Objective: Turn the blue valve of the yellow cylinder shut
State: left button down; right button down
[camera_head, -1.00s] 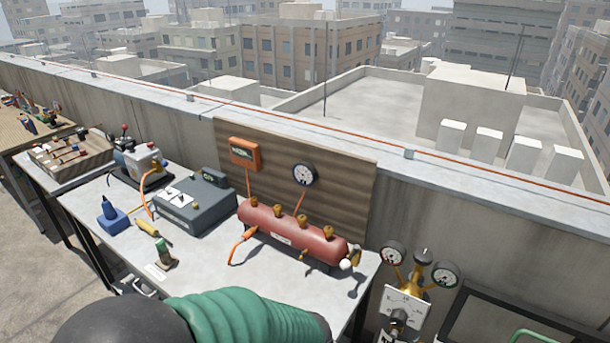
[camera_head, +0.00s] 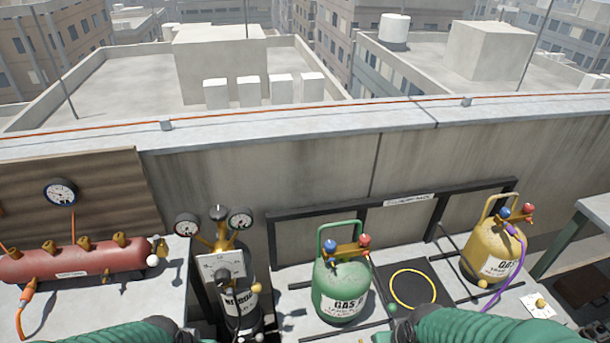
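The yellow cylinder (camera_head: 490,252) stands upright at the right on a low rack by the parapet wall. It has a yellow handle, a blue valve (camera_head: 503,213) and a red valve (camera_head: 528,209) on top, and a purple hose running down its right side. A green cylinder (camera_head: 341,290) with its own blue valve (camera_head: 330,246) and red valve (camera_head: 364,241) stands to its left. My green-sleeved arms show at the bottom edge, well short of the yellow cylinder. Neither gripper's fingers can be made out.
A dark cylinder with two gauges (camera_head: 222,262) stands left of the green one. A bench with a red tank (camera_head: 85,259) is at far left. A yellow ring (camera_head: 413,289) lies on a dark pad between the cylinders. A table (camera_head: 598,208) edges in at right.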

aim_at(505, 212)
jog(key=l+z, duration=0.4)
jog(key=i+l+z, duration=0.1)
jog(key=l+z, duration=0.15)
jog(key=z, duration=0.15)
jog(key=i+l+z, duration=0.1)
jog(key=l+z, duration=0.3)
jog(key=i+u, duration=0.1)
jog(key=u, duration=0.3)
jog(key=l+u, duration=0.15)
jog(key=u, duration=0.3)
jog(key=l+u, duration=0.15)
jog(key=u, duration=0.25)
jog(key=i+l+u, duration=0.1)
jog(key=u, duration=0.3)
jog(key=l+u, duration=0.15)
jog(key=u, duration=0.3)
